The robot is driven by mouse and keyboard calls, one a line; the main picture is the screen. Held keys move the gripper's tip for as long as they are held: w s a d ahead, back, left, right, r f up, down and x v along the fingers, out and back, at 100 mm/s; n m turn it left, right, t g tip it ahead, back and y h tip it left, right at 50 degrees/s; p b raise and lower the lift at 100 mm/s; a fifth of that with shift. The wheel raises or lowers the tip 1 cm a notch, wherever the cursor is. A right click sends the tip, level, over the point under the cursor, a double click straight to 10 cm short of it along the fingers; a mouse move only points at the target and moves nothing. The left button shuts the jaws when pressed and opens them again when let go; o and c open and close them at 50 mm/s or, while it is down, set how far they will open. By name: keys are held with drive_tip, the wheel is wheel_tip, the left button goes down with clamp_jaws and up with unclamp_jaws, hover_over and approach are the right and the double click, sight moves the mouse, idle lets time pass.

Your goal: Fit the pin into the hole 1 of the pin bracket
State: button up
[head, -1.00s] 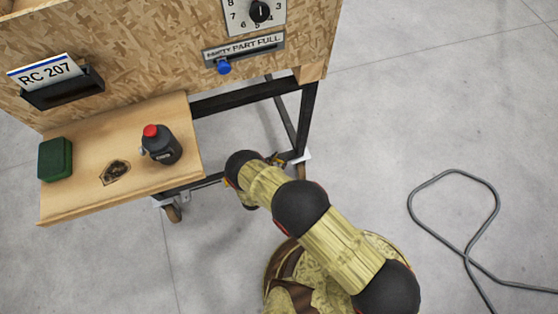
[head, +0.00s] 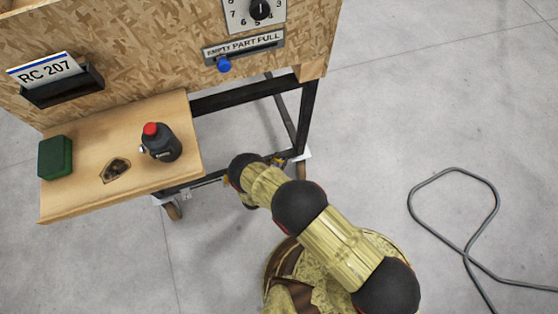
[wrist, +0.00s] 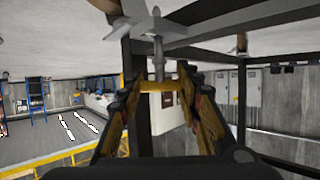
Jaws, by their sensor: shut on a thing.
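In the wrist view my gripper (wrist: 162,90) is shut on a yellow crosspiece spanning its two fingertips. A grey metal pin (wrist: 158,58) stands upright above this crosspiece and appears joined to it. A pale grey metal bracket (wrist: 152,28) is at the top, under the dark frame. The pin's upper end meets or overlaps the bracket's lower side; I cannot tell whether it is in a hole, and no hole number is readable.
The wooden cart (head: 150,65) stands on a black frame (head: 305,120) with casters. Its shelf (head: 75,207) holds a green box (head: 55,157) and a dark bottle with a red cap (head: 160,143). A grey cable (head: 412,205) lies on the open floor at the right.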

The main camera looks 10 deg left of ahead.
drive_tip(key=shift+f, duration=1.15)
drive_tip(key=o, duration=1.2)
drive_tip(key=shift+o, duration=0.2)
drive_tip(key=v, duration=1.2)
drive_tip(key=shift+f, duration=0.1)
